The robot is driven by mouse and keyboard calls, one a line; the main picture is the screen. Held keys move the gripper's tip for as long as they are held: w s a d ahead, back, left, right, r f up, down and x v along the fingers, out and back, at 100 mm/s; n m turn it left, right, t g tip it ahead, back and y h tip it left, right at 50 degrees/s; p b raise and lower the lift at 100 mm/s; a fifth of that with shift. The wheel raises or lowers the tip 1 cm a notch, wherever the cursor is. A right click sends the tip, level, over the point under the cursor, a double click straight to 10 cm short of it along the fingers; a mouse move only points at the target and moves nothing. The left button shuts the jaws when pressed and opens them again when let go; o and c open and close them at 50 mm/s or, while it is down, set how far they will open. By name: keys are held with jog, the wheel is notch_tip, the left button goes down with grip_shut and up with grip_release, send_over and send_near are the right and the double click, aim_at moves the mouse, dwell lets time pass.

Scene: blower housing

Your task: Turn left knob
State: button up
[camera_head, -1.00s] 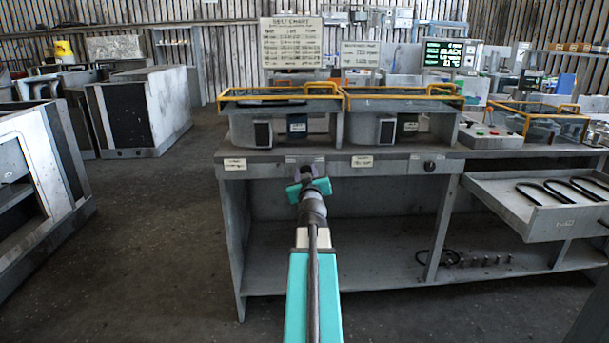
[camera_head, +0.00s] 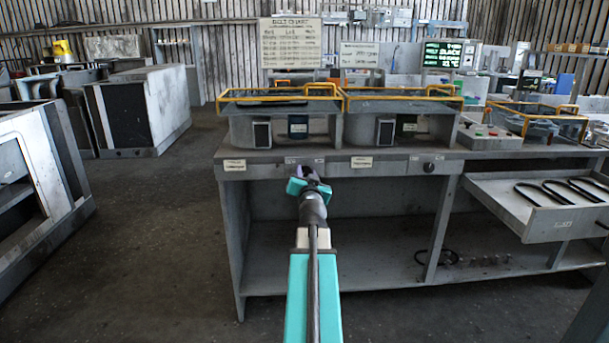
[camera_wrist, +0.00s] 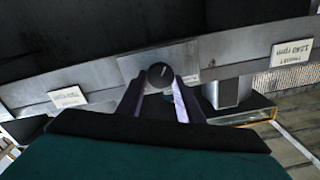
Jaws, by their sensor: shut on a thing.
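The left knob (camera_wrist: 160,75) is a dark round knob with a pale pointer mark, on the grey front rail of the bench. In the wrist view it sits between the tips of my gripper (camera_wrist: 159,86), which is shut on it. In the head view my gripper (camera_head: 306,176) is at the bench's front rail, rolled at a slant, and hides the left knob. The right knob (camera_head: 429,167) is dark and round, farther right on the same rail, with nothing touching it.
Paper labels (camera_head: 234,165) sit on the rail either side of my gripper. Above, two housings with yellow rails (camera_head: 281,99) stand on the bench. An open drawer (camera_head: 540,222) holding black loops juts out at the right.

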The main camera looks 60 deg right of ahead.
jog(key=shift+s+d+m, duration=0.1)
jog(key=shift+d+m, duration=0.05)
jog(key=shift+m, duration=0.15)
jog(key=o, duration=1.1)
jog(key=shift+c, duration=0.2)
jog(key=shift+v, duration=1.1)
jog(key=b+v, duration=0.2)
jog(key=v, duration=0.1)
jog(key=shift+a+f+b, duration=0.2)
jog(key=shift+a+b, duration=0.05)
jog(key=shift+b, duration=0.15)
jog(key=a+b, duration=0.1)
jog(key=b, duration=0.5)
jog(key=shift+s+r, duration=0.1)
